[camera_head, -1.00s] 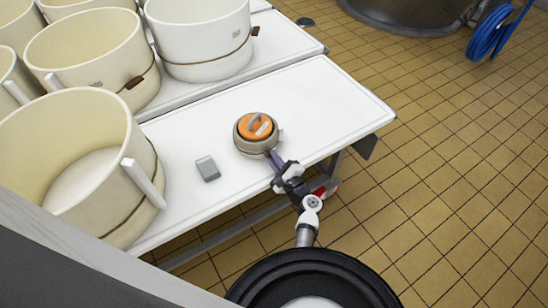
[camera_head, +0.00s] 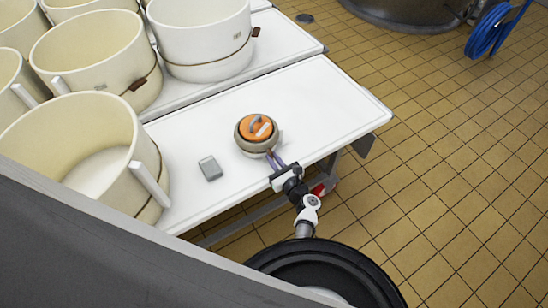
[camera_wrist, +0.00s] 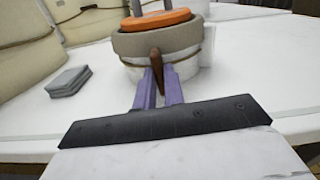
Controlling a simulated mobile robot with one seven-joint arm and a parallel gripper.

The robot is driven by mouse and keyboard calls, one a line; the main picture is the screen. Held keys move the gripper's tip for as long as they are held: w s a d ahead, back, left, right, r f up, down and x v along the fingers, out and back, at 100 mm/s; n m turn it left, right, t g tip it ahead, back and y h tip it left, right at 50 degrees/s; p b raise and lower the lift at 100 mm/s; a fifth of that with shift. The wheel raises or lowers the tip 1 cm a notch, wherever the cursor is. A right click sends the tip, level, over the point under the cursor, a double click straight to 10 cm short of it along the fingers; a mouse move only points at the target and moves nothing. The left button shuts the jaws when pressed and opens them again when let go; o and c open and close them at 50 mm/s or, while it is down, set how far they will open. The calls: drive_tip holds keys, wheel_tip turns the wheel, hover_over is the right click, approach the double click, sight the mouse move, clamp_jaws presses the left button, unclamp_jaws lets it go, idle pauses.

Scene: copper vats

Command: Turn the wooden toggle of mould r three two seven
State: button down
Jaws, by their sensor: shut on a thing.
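The small mould (camera_head: 250,146) is a round, pale drum with a cord around it and an orange disc (camera_head: 256,128) with a grey handle on top. It stands on the white table, and also shows in the wrist view (camera_wrist: 135,72). Its brown wooden toggle (camera_wrist: 156,62) sits on the near side at the cord and points mostly up and down. My gripper (camera_wrist: 160,82) has its two purple fingers closed on the toggle, one on each side. In the head view my gripper (camera_head: 275,160) meets the mould's near side. No number on the mould is readable.
A small grey block (camera_head: 210,168) lies left of the mould. A large cream bucket (camera_head: 75,125) with a handle stands at the table's left end. More buckets (camera_head: 105,55) fill the table behind. The table's right part (camera_head: 335,105) is clear.

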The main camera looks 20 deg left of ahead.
drive_tip(key=shift+m, duration=0.5)
drive_tip(key=c, duration=1.5)
unclamp_jaws()
drive_tip(key=b+v, duration=0.1)
drive_tip(key=v, duration=1.2)
drive_tip(key=shift+s+d, duration=0.25)
drive_tip(key=shift+d, duration=0.05)
